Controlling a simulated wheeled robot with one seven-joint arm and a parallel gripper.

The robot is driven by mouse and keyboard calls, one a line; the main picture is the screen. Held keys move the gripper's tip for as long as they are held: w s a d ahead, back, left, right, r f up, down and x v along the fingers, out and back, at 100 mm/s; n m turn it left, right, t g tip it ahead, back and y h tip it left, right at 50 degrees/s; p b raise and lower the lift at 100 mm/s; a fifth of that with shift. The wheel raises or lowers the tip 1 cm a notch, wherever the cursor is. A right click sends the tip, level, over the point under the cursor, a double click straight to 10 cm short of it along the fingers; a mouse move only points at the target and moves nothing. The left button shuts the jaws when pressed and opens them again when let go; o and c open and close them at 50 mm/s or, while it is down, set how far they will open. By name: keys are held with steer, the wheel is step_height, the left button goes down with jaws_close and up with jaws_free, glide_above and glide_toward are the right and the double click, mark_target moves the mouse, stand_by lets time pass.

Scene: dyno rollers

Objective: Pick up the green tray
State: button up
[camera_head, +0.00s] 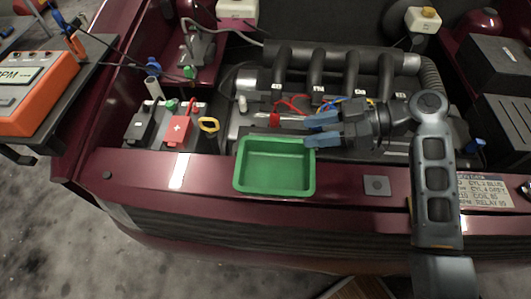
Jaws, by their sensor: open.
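The green tray (275,181) is a shallow rectangular tray with an empty inside. It sits on the dark red front edge of the car's engine bay, a little left of the picture's middle. My gripper (305,132) comes in from the right, with blue-tipped fingers pointing left. The fingers are apart, at the tray's upper right corner, with the lower finger overlapping that corner in the picture. I cannot tell whether it touches the tray. Nothing shows between the fingers except engine parts behind.
Behind the tray are the engine (330,75) and its coloured wires. A battery with a red clamp (177,130) and a yellow ring (209,125) stand to the left. An orange meter (35,85) is on a stand at far left. A label plate (485,190) lies right.

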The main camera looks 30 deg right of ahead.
mark_target(279, 139)
steer(key=x, duration=0.3)
steer(key=p+x, duration=0.1)
steer(key=x, duration=0.3)
steer(key=shift+a+f+p, duration=0.25)
steer(key=shift+f+p, duration=0.05)
steer(key=shift+f, duration=0.05)
jaws_close()
